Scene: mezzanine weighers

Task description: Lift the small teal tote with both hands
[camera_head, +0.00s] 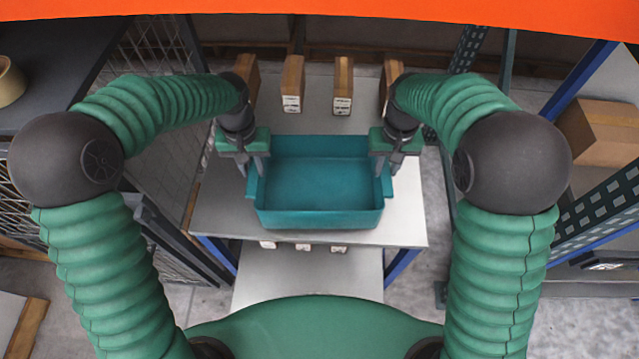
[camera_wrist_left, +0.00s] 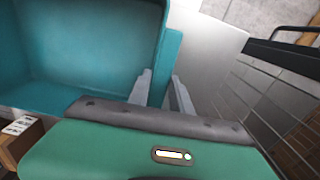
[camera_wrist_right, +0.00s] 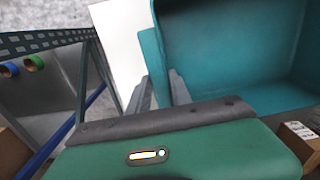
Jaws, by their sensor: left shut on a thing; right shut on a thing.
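The small teal tote (camera_head: 320,218) is an empty open box on a pale grey shelf (camera_head: 408,228) in the head view. Its inside also shows in the left wrist view (camera_wrist_left: 80,50) and the right wrist view (camera_wrist_right: 235,50). My left gripper (camera_head: 254,168) is shut on the tote's left side wall. In the left wrist view its two fingers (camera_wrist_left: 160,95) straddle that wall. My right gripper (camera_head: 386,168) is shut on the right side wall, with its fingers (camera_wrist_right: 160,92) on either side of it. The tote looks level; whether its base touches the shelf I cannot tell.
Several brown cartons (camera_head: 343,85) stand on the shelf behind the tote. A lower shelf (camera_head: 300,278) lies below in front. A blue and dark green rack (camera_head: 600,215) stands at the right with a carton (camera_head: 600,132). A mesh panel (camera_head: 155,55) and dark table (camera_head: 45,60) are at the left.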

